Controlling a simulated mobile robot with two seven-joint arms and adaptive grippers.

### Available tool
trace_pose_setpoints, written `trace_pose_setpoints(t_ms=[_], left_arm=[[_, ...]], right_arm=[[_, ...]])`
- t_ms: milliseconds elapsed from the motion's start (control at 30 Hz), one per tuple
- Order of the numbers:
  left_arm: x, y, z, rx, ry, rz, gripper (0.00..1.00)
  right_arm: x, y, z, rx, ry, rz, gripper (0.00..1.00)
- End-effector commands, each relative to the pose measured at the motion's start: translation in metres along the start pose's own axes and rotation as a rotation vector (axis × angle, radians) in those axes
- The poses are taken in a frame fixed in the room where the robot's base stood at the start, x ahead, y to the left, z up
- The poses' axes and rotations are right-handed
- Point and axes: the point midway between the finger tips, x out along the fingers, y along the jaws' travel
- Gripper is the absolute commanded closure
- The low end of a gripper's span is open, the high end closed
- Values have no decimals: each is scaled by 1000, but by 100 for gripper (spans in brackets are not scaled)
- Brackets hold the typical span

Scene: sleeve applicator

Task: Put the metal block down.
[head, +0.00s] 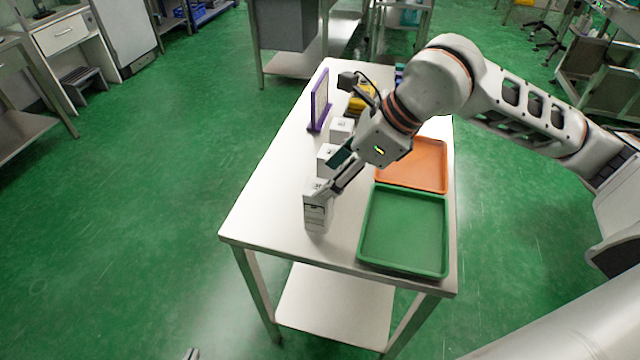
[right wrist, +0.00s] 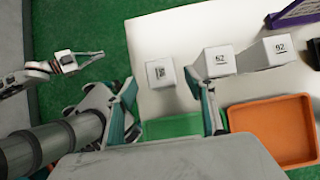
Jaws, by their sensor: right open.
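A pale block (head: 317,207) stands near the front left of the table (head: 270,215); its top also shows in the right wrist view (right wrist: 160,73). My right gripper (head: 336,184) is at its upper right side in the head view. In the right wrist view my right gripper (right wrist: 170,92) has its fingers spread, with the block's top between and just beyond the tips. Whether the fingers touch it I cannot tell. Two more pale blocks, the middle one (head: 326,158) and the far one (head: 341,129), stand in a row behind. My left gripper (right wrist: 68,62) is off the table, its jaws unclear.
A green tray (head: 405,268) lies at the front right of the table, with an orange tray (head: 425,187) behind it. A purple-framed panel (head: 320,100) stands at the back left. Bare tabletop lies left of the blocks.

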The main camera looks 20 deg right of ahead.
Motion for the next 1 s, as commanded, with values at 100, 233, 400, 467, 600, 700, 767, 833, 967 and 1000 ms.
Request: trace_pose_setpoints(t_ms=[100,233,400,467,600,700,767,833,967,1000], left_arm=[[1,0,1,0,-1,0,100],[1,0,2,0,-1,0,100],[1,0,2,0,-1,0,100],[1,0,2,0,-1,1,100],[1,0,2,0,-1,1,100],[1,0,2,0,-1,1,100],[1,0,2,0,-1,1,100],[1,0,2,0,-1,1,100],[1,0,2,0,-2,1,100],[1,0,2,0,-1,1,100]], right_arm=[[-26,-1,0,-1,-1,-4,46],[-47,-1,0,-1,-1,-3,46],[-64,0,0,0,-1,-1,46],[-67,0,0,0,0,0,46],[-69,0,0,0,0,1,46],[-69,0,0,0,0,1,46],[-69,0,0,0,0,1,46],[-69,0,0,0,0,1,46],[-69,0,0,0,0,1,46],[-68,0,0,0,0,1,46]])
